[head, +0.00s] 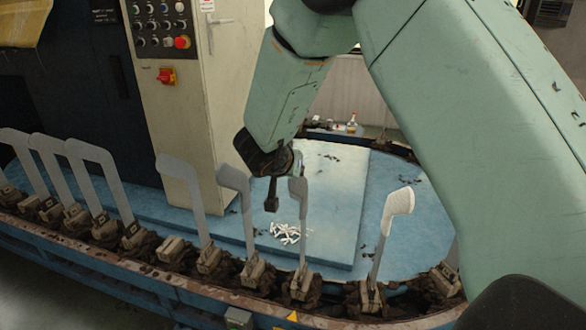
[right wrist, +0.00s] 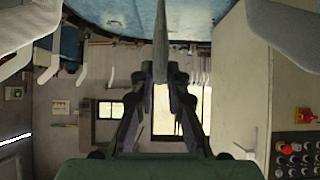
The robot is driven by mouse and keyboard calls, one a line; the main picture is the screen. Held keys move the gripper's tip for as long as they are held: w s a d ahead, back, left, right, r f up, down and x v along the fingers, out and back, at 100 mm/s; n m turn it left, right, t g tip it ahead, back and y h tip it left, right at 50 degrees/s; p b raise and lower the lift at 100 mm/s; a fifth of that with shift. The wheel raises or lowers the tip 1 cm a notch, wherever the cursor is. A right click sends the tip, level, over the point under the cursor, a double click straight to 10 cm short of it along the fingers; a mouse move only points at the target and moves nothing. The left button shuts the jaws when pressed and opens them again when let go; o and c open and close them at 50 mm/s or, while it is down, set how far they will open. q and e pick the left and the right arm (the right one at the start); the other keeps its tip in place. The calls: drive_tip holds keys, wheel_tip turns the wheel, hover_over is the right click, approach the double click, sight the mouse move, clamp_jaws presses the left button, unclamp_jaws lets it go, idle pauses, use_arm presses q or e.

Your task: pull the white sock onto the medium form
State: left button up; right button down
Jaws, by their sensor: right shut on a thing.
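A pale cream, ribbed cover that looks like the white sock (head: 399,202) sits on the bent top of a grey form (head: 379,255) at the right of the row. My right gripper (head: 272,190) is to the left of it, beside the top of another grey form (head: 304,215). In the right wrist view my right gripper (right wrist: 161,85) is shut on a thin grey thing (right wrist: 160,45) seen edge-on, which looks like that form. I cannot tell whether fabric lies between the fingers. Which form is the medium one is unclear. My left gripper is not in view.
Several bare grey forms (head: 183,172) stand upright on the curved track (head: 120,275). A pile of small white pieces (head: 288,232) lies on the blue table (head: 335,215). A control cabinet (head: 185,100) stands behind at the left, close to the forms.

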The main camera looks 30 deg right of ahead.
drive_tip(key=shift+f+b, duration=0.35)
drive_tip(key=shift+f, duration=0.45)
drive_tip(key=c, duration=1.3)
unclamp_jaws()
drive_tip(key=v, duration=0.7)
drive_tip(key=shift+s+a+r, duration=0.1)
drive_tip(key=shift+s, duration=0.05)
drive_tip(key=shift+a+r, duration=0.1)
